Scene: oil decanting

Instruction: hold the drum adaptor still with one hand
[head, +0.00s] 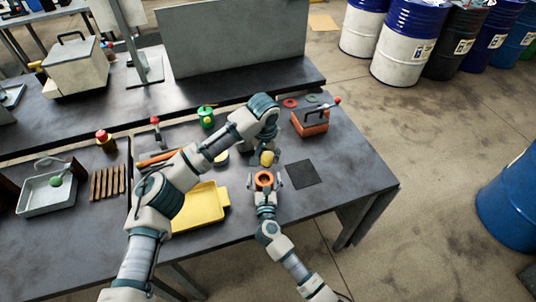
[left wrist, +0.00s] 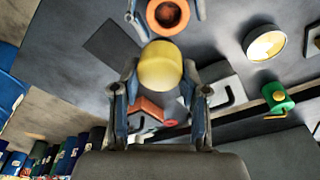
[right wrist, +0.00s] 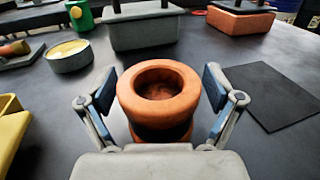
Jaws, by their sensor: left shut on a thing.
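The drum adaptor looks like an orange collar with a round opening (head: 264,178), upright on the dark table. It stands large in the right wrist view (right wrist: 160,88) and at the top of the left wrist view (left wrist: 153,26). My right gripper (head: 264,184) has its fingers on either side of the adaptor, with small gaps showing in the right wrist view (right wrist: 160,95). My left gripper (left wrist: 160,92) is shut on a yellow rounded piece (left wrist: 160,66), which also shows in the head view (head: 267,158), just behind the adaptor.
A yellow tray (head: 200,222) lies to the left. A dark square mat (head: 303,174) lies right of the adaptor. An orange box with a handle (head: 311,123) and a green can (head: 206,117) stand behind. The table's front edge is close.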

